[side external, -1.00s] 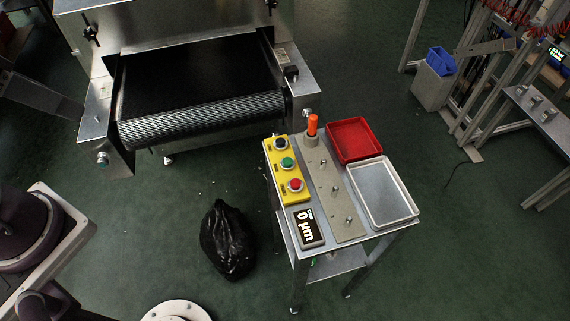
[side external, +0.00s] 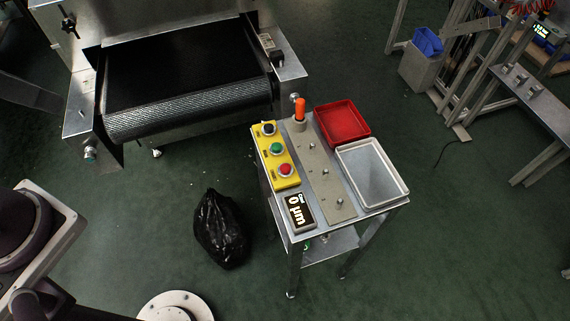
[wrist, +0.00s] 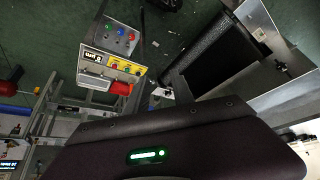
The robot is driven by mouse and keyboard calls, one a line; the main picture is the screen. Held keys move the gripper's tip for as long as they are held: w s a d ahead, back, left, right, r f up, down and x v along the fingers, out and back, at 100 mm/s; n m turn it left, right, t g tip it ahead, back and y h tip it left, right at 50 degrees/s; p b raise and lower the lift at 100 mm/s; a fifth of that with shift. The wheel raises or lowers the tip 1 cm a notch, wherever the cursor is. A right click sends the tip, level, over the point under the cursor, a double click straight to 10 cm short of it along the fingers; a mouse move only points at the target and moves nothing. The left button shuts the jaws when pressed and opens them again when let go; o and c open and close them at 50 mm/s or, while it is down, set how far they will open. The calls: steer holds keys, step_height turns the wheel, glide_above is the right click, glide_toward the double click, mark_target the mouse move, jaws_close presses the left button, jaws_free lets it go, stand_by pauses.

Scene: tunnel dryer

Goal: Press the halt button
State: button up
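A yellow control box (side external: 278,157) lies along the left edge of a small metal cart. It carries a black button (side external: 268,129) at the far end, a green button (side external: 277,148) in the middle and a red button (side external: 286,170) at the near end. No label on them is readable. In the wrist view, a yellow strip with small buttons (wrist: 125,67) and a grey panel with coloured buttons (wrist: 120,38) show at upper left, small and far off. A dark housing with a green light fills the wrist view's lower part.
The cart also holds a display reading 0 µm (side external: 299,211), an orange-topped post (side external: 300,108), a red tray (side external: 342,121) and a whitish bin (side external: 372,172). A conveyor (side external: 190,115) stands behind at left. A black bag (side external: 219,230) lies on the floor left of the cart.

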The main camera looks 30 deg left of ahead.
jaws_close()
steer(key=shift+w, duration=0.1)
stand_by(1.4)
